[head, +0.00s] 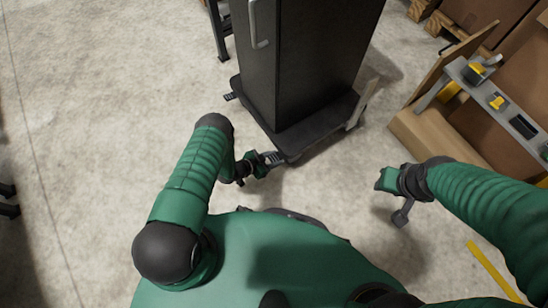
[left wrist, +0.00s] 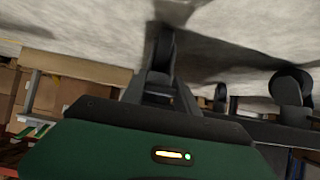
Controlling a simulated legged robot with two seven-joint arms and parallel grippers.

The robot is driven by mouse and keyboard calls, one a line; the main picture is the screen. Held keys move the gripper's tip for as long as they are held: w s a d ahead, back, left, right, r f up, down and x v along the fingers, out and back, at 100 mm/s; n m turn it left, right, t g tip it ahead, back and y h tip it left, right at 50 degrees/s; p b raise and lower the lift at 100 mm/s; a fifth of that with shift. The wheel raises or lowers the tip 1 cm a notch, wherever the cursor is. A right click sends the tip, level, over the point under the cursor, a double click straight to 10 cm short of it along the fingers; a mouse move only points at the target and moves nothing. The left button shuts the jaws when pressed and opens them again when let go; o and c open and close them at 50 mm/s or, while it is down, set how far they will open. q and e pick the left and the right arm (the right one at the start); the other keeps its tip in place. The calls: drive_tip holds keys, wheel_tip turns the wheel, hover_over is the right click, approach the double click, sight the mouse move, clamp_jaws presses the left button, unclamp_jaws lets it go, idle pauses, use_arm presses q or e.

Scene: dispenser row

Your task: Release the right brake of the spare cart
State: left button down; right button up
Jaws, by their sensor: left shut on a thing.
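The cart (head: 318,132) has a dark flat base and carries a tall black cabinet (head: 300,60). One brake pedal (head: 231,96) sticks out at the base's left corner. The right brake pedal (head: 274,157), small and ridged, is at the near corner. My left gripper (head: 266,160) is at this near corner, low to the floor, shut on the right brake pedal and partly covering it. In the left wrist view, my gripper's green body fills the bottom, and a caster (left wrist: 289,89) shows at the right. My right gripper (head: 384,180) is away from the cart; its jaw opening is unclear.
A bench (head: 510,118) with small yellow and dark items stands at the right, beside cardboard boxes (head: 430,138). A dark-legged frame (head: 218,35) stands behind left. A yellow line (head: 490,268) lies lower right.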

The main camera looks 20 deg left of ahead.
use_arm(q)
drive_tip(key=shift+w+d+r, duration=0.15)
drive_tip(key=shift+w+r, duration=0.05)
drive_tip(key=shift+w, duration=0.1)
drive_tip(key=c, duration=1.3)
unclamp_jaws()
drive_tip(key=shift+c, duration=0.2)
drive_tip(key=o, duration=0.4)
drive_tip(key=shift+f, duration=0.1)
drive_tip(key=shift+s, duration=0.1)
drive_tip(key=p+v, duration=0.7)
drive_tip(key=v, duration=0.9)
drive_tip(key=shift+s+a+p, duration=0.3)
drive_tip(key=shift+p, duration=0.1)
